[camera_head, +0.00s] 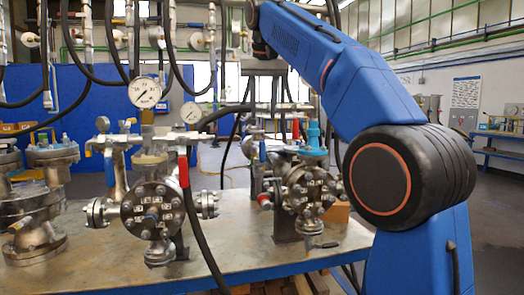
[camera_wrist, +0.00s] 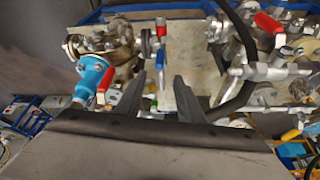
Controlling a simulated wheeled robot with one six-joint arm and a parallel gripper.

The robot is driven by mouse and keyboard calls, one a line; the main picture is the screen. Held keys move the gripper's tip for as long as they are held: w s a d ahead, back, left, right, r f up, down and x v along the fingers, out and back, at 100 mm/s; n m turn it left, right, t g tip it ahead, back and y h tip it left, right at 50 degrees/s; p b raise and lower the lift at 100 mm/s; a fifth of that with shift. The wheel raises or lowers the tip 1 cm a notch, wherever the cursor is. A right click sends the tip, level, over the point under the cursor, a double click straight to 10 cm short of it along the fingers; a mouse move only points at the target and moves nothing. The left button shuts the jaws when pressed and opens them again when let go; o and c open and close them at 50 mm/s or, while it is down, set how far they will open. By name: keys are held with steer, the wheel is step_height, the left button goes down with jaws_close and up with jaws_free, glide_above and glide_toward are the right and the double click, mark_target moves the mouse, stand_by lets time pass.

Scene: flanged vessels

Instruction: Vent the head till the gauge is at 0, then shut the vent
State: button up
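A flanged vessel (camera_head: 152,208) with a bolted, labelled front stands on the bench at left centre. A white-faced gauge (camera_head: 144,92) stands above it; its reading is too small to tell. A red lever (camera_head: 183,168) hangs at the vessel's upper right. A second, smaller gauge (camera_head: 190,112) is behind it. No valve is readably marked as the vent. My gripper (camera_wrist: 157,88) is open and empty in the wrist view. Beyond its fingers are a blue handle (camera_wrist: 160,76) and a small red handle (camera_wrist: 161,28). In the head view my gripper cannot be made out.
A second flanged vessel (camera_head: 303,188) with a blue fitting (camera_head: 313,136) stands right of centre, near my arm. A black hose (camera_head: 200,232) runs down past the bench front. Several hoses hang at upper left. More flanged vessels (camera_head: 35,205) stand at far left.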

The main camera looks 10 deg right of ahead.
mark_target(262, 143)
steer(key=x, duration=1.4)
steer(key=shift+w+d+f, duration=0.1)
steer(key=shift+w+f, duration=0.05)
steer(key=shift+f, duration=0.15)
jaws_close()
